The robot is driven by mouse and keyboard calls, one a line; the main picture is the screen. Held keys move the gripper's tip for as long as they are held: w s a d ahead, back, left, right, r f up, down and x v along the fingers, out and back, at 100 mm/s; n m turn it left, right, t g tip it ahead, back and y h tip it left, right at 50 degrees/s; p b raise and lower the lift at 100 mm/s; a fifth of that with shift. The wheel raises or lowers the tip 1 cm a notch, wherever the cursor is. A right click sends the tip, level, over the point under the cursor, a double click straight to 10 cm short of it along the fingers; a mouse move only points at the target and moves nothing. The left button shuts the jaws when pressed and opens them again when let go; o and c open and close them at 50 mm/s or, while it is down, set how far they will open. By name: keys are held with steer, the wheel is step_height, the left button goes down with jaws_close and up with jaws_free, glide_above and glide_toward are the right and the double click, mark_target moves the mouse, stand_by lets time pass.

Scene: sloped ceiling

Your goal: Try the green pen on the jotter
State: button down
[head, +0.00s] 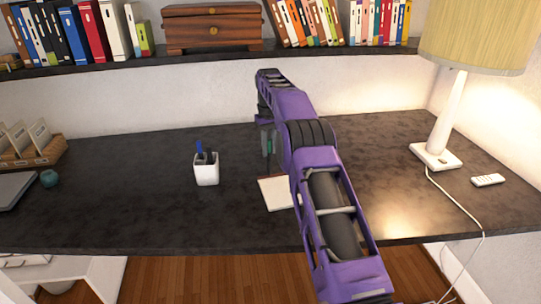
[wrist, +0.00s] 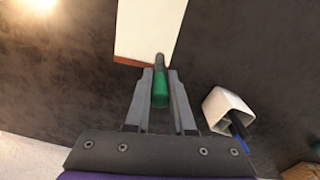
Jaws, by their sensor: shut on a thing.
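The green pen (wrist: 160,88) is between the two fingers of my gripper (wrist: 160,80) in the wrist view, and the gripper is shut on it. Its dark end points toward the jotter and overlaps its near edge in that view. I cannot tell whether it touches the page. The jotter (wrist: 146,30) is a pale pad with a brown edge, lying on the dark desk. In the head view the jotter (head: 274,194) is partly hidden behind my arm. A bit of the green pen (head: 269,146) shows beside my arm, above the desk.
A white pen cup (head: 206,171) with blue and dark pens stands left of the jotter. A lamp (head: 437,152) and a small remote (head: 488,180) are at the right. A card box (head: 38,154) and teal ball (head: 49,178) are at the left. A shelf (head: 120,66) runs behind.

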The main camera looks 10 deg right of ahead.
mark_target(269, 157)
steer(key=shift+w+r, duration=0.15)
steer(key=shift+w, duration=0.15)
stand_by(0.4)
steer(key=shift+f+b, duration=0.75)
steer(key=shift+f, duration=1.6)
